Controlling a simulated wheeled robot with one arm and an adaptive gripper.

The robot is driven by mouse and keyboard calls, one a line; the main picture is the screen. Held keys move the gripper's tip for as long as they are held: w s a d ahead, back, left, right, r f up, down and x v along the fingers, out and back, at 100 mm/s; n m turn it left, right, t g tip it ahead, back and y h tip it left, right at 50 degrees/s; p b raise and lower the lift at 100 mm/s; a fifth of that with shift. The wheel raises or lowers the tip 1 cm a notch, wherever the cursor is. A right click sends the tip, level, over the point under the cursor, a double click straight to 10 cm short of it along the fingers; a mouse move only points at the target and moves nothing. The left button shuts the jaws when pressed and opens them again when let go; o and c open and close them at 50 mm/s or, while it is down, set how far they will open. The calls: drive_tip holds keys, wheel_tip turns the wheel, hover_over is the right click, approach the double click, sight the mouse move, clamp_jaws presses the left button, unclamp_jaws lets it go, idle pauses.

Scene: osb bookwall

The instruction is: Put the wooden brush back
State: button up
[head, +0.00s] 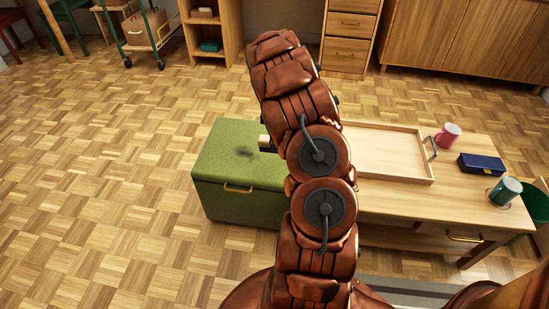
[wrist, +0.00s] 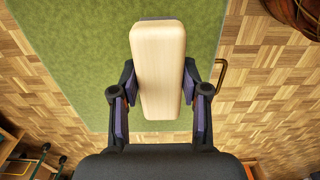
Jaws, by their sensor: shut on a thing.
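The wooden brush (wrist: 160,65) is a pale, tapered wooden block between my fingers in the wrist view. My gripper (wrist: 160,80) is shut on it, one dark finger at each side. In the head view a small pale end of the brush (head: 264,141) shows left of my arm, above the green box (head: 222,172). A dark shadow lies on the box lid beside it, so the brush seems to be held above the lid. Most of my gripper is hidden behind my arm in the head view. No bristles can be made out.
Drawers (head: 348,45) and a cabinet (head: 470,38) stand behind. The parquet floor at left is clear.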

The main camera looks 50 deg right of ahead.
drive_tip(key=shift+f+b, duration=0.45)
drive_tip(key=shift+f, duration=3.15)
drive_tip(key=o, duration=1)
drive_tip(key=shift+f, duration=0.1)
